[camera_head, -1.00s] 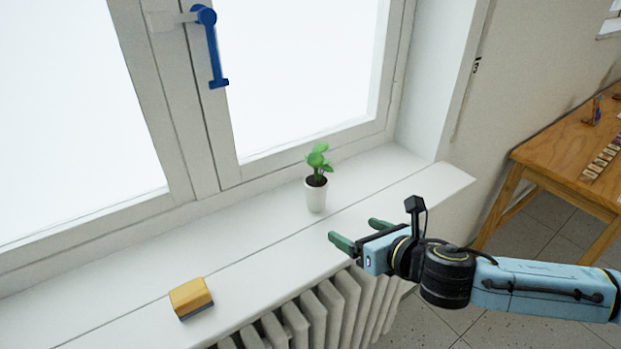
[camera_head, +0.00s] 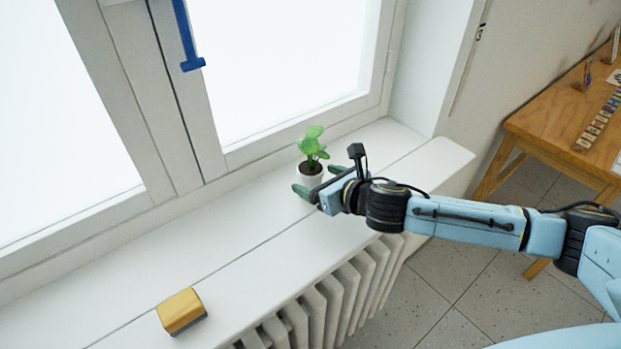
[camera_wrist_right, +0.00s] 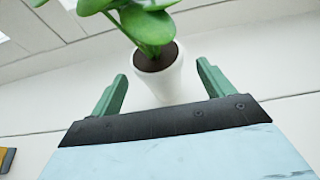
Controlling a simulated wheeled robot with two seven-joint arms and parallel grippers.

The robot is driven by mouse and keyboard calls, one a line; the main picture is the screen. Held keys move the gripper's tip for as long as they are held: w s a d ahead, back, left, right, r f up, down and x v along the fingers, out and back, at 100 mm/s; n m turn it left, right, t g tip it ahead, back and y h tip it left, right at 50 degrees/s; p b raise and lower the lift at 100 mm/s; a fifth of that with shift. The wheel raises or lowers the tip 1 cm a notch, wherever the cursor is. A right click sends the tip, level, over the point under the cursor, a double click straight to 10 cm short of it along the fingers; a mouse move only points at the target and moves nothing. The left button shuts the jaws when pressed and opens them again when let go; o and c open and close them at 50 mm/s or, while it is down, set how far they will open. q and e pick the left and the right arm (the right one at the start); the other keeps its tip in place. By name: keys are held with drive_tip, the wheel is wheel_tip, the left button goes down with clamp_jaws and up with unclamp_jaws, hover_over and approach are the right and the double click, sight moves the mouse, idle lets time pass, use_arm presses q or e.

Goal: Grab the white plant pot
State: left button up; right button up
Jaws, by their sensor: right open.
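The white plant pot (camera_head: 309,178) stands upright on the white windowsill, with dark soil and a green leafy plant (camera_head: 313,144) in it. My right gripper (camera_head: 318,182) is open right at the pot, and its fingers partly hide the pot in the head view. In the right wrist view the pot (camera_wrist_right: 160,77) sits between the two green fingertips (camera_wrist_right: 163,82), with a gap showing on each side. My left gripper is not in view.
A yellow block-like object with a dark underside (camera_head: 181,311) lies on the sill (camera_head: 240,265) at the front left. The window with its blue handle (camera_head: 188,40) is behind the pot. A radiator (camera_head: 335,300) is below the sill; a wooden table (camera_head: 560,125) stands at right.

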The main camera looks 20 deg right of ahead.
sight(306, 171)
drive_tip(key=x, duration=0.5)
drive_tip(key=shift+w+a+r, duration=0.1)
drive_tip(key=shift+w+r, duration=0.05)
drive_tip(key=shift+r, duration=0.2)
drive_tip(key=c, duration=1.2)
drive_tip(key=shift+r, duration=0.15)
drive_tip(key=shift+c, duration=0.7)
